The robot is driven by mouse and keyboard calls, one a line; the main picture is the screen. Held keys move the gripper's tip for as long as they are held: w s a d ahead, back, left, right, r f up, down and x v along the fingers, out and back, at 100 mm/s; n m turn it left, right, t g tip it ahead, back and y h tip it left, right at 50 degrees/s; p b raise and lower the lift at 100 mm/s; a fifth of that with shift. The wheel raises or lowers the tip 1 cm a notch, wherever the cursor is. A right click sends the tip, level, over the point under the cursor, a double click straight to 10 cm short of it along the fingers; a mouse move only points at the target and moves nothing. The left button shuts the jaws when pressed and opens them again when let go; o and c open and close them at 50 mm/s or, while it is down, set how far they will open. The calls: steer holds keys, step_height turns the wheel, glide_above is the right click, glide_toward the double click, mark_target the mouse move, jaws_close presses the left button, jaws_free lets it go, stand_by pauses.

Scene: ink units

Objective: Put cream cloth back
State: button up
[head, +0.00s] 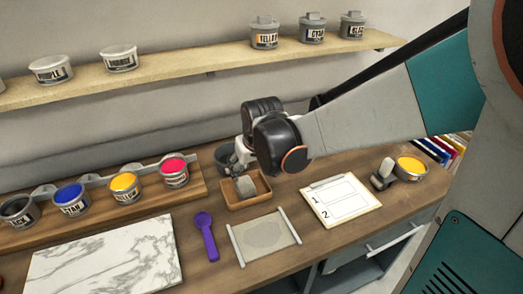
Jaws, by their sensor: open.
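A small pale grey-cream lump (245,187), which looks like the cream cloth, is in a small wooden tray (262,200) at the middle of the counter. My gripper (238,168) is open just above the tray's back left part, close over the lump. Whether its fingers touch the lump cannot be told. My wrist hides the tray's back right area. A greyish sheet (265,238) between two pale bars lies flat in front of the tray.
A purple scoop (206,236) and a marble slab (105,262) lie to the left. Open ink cans stand on a wooden rack (100,214) at the back left. A dark pot (224,155) is behind the tray. A clipboard (341,198) and a yellow can (411,168) are right.

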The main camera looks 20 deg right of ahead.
steer(key=s+r+t, duration=0.1)
steer(key=s+r, duration=0.3)
steer(key=s, duration=0.5)
steer(key=s+r+t, duration=0.1)
steer(key=s+r, duration=0.3)
steer(key=s, duration=0.5)
steer(key=shift+s+r+t, duration=0.15)
steer(key=shift+r+t, duration=0.1)
steer(key=shift+t, duration=0.05)
steer(key=shift+f+b, duration=0.4)
